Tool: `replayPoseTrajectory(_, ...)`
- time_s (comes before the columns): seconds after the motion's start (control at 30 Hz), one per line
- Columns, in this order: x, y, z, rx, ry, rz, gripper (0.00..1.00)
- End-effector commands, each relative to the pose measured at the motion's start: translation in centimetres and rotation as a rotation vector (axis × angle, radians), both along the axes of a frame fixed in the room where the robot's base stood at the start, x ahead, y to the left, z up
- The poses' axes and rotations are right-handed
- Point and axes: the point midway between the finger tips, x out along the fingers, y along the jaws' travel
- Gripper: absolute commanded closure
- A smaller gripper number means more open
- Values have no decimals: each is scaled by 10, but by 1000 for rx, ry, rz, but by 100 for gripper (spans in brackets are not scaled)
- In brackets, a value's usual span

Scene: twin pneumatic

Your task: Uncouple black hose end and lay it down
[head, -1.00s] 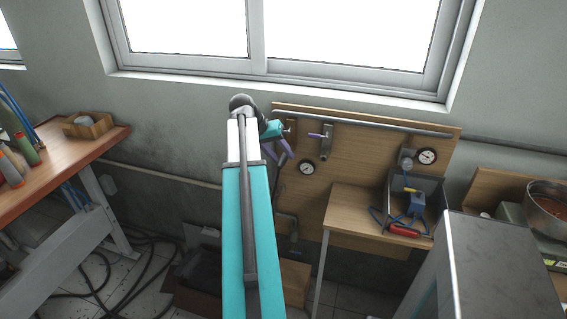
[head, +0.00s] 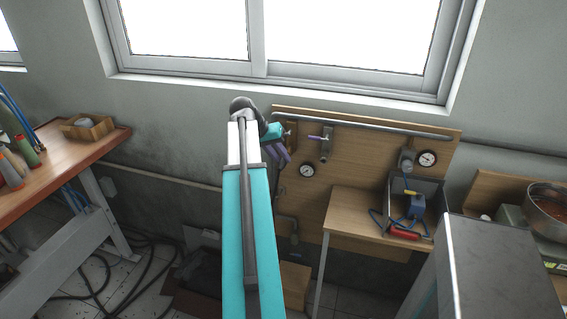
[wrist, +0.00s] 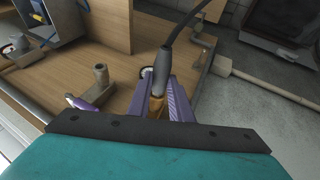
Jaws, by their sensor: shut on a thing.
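In the wrist view my gripper (wrist: 159,100) has its purple fingers shut on the black hose end (wrist: 162,72). A brass-coloured fitting (wrist: 156,104) shows between the fingers, below the dark sleeve. The black hose (wrist: 188,22) runs up and right from it. I cannot tell whether the hose end is still joined to a fitting. In the head view my gripper (head: 277,150) is at the upper left of the wooden board (head: 360,165); the hose end is hidden there.
A purple-handled valve (head: 325,147) and gauges (head: 306,170) (head: 427,159) are on the board. A grey cabinet (head: 500,265) stands right. A workbench (head: 62,160) is left.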

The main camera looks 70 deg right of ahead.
Motion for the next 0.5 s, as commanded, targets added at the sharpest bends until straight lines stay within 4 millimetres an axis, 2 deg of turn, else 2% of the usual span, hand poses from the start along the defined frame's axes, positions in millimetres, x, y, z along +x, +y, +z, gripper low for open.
replayPoseTrajectory(0.5, -1, 9, 0, 5, 0, -2, 100)
